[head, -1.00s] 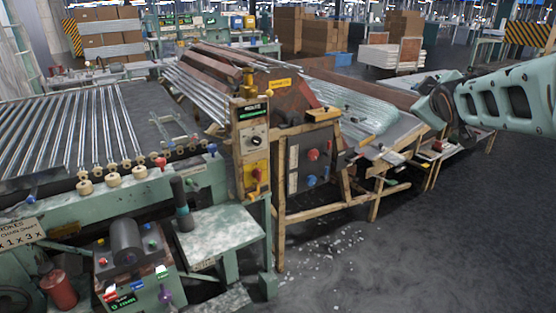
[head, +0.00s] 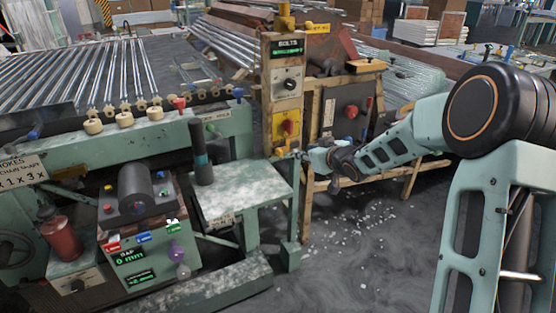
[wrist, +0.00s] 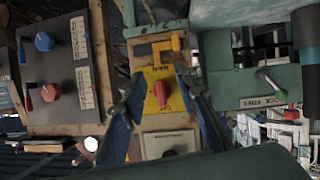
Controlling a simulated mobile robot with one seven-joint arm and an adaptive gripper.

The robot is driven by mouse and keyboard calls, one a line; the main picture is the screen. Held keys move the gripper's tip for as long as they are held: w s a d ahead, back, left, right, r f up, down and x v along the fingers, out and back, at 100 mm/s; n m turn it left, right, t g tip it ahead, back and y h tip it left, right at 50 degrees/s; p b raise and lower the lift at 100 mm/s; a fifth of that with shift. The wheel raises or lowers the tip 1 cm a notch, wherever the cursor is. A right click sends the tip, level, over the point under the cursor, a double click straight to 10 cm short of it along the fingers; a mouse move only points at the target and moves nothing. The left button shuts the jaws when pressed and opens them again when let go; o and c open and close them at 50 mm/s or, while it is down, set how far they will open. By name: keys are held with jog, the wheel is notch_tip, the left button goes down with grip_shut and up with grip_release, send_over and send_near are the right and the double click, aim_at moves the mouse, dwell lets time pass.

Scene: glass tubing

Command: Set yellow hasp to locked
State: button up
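The yellow hasp (wrist: 178,43) shows in the wrist view on a wooden-framed post, beyond a yellow plate (wrist: 172,82) with a red rotary switch (wrist: 162,93). In the head view the hasp is small and partly hidden near my gripper; the yellow plate (head: 288,122) is just above. Whether the hasp is locked I cannot tell. My gripper (wrist: 156,80) has its two dark fingers apart and empty, one each side of the yellow plate. In the head view my gripper (head: 309,158) is beside the post's lower part.
A dark control panel (head: 346,112) with red and blue knobs stands right of the post. A green side table (head: 240,190) is at its left. In the wrist view, a lever (wrist: 268,82) sits above a label on green metal at right. The floor (head: 350,250) in front is littered with white bits.

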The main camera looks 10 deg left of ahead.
aim_at(281, 151)
jog(key=shift+m+y, duration=0.3)
jog(key=shift+y, duration=0.2)
jog(key=b+x, duration=0.1)
jog(key=x, duration=0.3)
jog(key=s+a+b+x, duration=0.1)
jog(key=x, duration=0.3)
jog(key=a+b+x, duration=0.1)
jog(key=x, duration=0.4)
jog(key=shift+s+f, duration=0.3)
jog(key=shift+f, duration=0.05)
jog(key=shift+d, duration=0.1)
jog(key=shift+c, duration=0.7)
grip_shut()
